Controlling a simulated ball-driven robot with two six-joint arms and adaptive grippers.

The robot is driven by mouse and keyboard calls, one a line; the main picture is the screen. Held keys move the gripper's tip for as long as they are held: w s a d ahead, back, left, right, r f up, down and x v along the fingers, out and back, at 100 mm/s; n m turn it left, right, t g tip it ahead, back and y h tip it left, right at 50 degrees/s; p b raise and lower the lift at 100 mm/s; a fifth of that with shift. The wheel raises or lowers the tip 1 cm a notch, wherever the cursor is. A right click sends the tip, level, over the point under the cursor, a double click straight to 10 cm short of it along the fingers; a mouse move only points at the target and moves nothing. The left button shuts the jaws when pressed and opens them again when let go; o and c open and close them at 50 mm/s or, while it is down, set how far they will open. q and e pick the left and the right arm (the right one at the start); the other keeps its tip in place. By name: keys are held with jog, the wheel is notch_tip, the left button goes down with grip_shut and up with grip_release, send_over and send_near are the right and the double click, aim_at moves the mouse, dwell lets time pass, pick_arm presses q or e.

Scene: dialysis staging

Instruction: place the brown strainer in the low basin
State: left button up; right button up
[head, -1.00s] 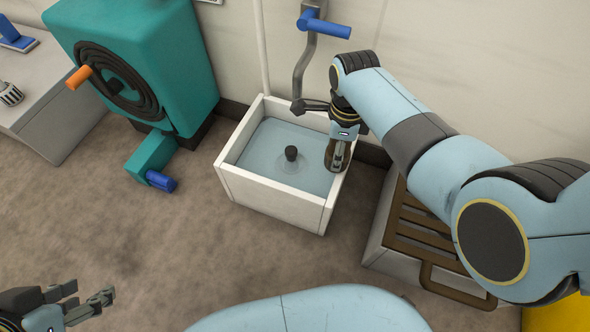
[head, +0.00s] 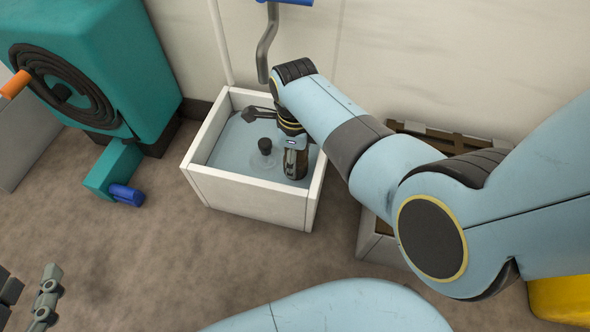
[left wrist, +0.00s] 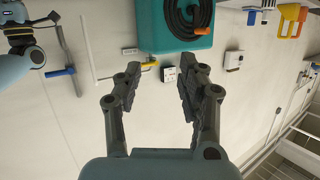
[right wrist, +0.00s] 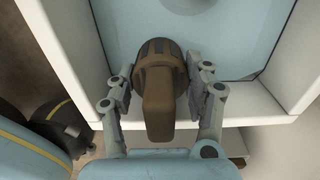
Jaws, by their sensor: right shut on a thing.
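The brown strainer (right wrist: 160,95) is between the fingers of my right gripper (right wrist: 160,88), which is shut on it. In the head view my right gripper (head: 295,172) hangs over the right part of the low basin (head: 245,198), a white box with a blue-grey inside. The fingers and arm mostly hide the strainer there. In the right wrist view the basin's white wall (right wrist: 265,108) passes behind the strainer. I cannot tell whether the strainer touches the basin. My left gripper (left wrist: 160,72) is open and empty; it also shows at the head view's lower left (head: 45,295).
A dark knob (head: 265,145) stands inside the basin. A bent grey pipe (head: 266,45) with a blue lever is on the wall behind. A teal machine (head: 125,50) with a coiled black hose stands left. A slatted crate (head: 372,240) is at the right, partly hidden by my arm.

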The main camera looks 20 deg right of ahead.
jog(key=shift+f, duration=0.35)
notch_tip(320, 180, down, 2)
jog(key=shift+b, duration=1.1)
jog(key=shift+f+b, duration=0.75)
jog(key=shift+f, duration=0.1)
pick_arm(q)
jog(key=w+d+r+m+t+h, duration=0.1)
jog(key=r+t, duration=0.4)
jog(key=r, duration=0.7)
jog(key=w+d+r+m+t+h, duration=0.1)
jog(key=w+r+m+t+h, duration=0.2)
jog(key=r, duration=0.9)
jog(key=w+t+h, duration=0.1)
jog(key=w+t, duration=0.1)
jog(key=t, duration=0.1)
jog(key=shift+d+h, duration=0.4)
jog(key=shift+s+r, duration=0.1)
jog(key=shift+r, duration=0.1)
pick_arm(e)
jog(key=o, duration=1.2)
pick_arm(q)
jog(key=shift+r, duration=0.15)
pick_arm(e)
jog(key=shift+f, duration=0.1)
